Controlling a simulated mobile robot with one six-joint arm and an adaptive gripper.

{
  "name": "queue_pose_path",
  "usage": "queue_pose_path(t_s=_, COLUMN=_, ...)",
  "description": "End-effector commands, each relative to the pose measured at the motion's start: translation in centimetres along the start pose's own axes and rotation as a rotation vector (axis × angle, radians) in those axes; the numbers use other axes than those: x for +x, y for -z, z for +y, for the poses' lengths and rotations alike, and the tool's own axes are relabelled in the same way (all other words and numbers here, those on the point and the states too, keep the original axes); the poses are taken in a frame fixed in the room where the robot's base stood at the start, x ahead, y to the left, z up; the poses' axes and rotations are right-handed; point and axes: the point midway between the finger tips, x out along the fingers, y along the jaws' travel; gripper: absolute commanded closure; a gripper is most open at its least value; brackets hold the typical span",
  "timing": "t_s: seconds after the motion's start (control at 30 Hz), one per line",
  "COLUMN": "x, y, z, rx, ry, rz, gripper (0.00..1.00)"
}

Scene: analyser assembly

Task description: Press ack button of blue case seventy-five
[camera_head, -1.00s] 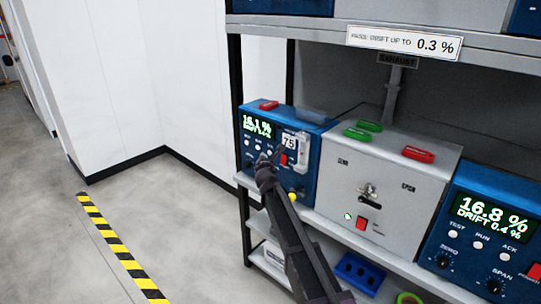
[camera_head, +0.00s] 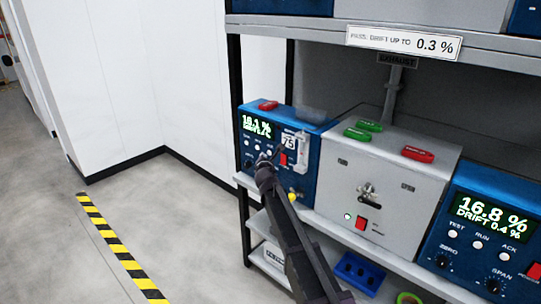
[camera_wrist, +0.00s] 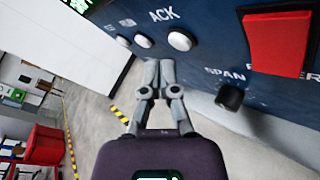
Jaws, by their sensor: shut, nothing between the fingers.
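The blue case (camera_head: 311,168) with a white 75 tag (camera_head: 289,142) stands at the left end of the shelf. Its green display reads about 16.1 %. In the wrist view, the white ACK button (camera_wrist: 181,40) sits under the label ACK on the blue panel, with two more white buttons to its left. My gripper (camera_wrist: 159,64) is shut and empty. Its tips are just below and left of the ACK button in that view; I cannot tell if they touch the panel. In the head view, my gripper (camera_head: 268,160) is in front of this case and hides part of its button row.
The wrist view shows a red power switch (camera_wrist: 277,42) and a black SPAN knob (camera_wrist: 230,97) close to the right. A grey box (camera_head: 385,165) stands right of the case, then another blue case (camera_head: 490,238).

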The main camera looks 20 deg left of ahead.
Motion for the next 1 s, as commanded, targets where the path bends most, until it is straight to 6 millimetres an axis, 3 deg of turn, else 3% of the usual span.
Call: queue_pose_path(t_s=1.0, x=0.91, y=-0.53, z=-0.46, rx=0.000, ry=-0.001, rz=0.000, gripper=1.00)
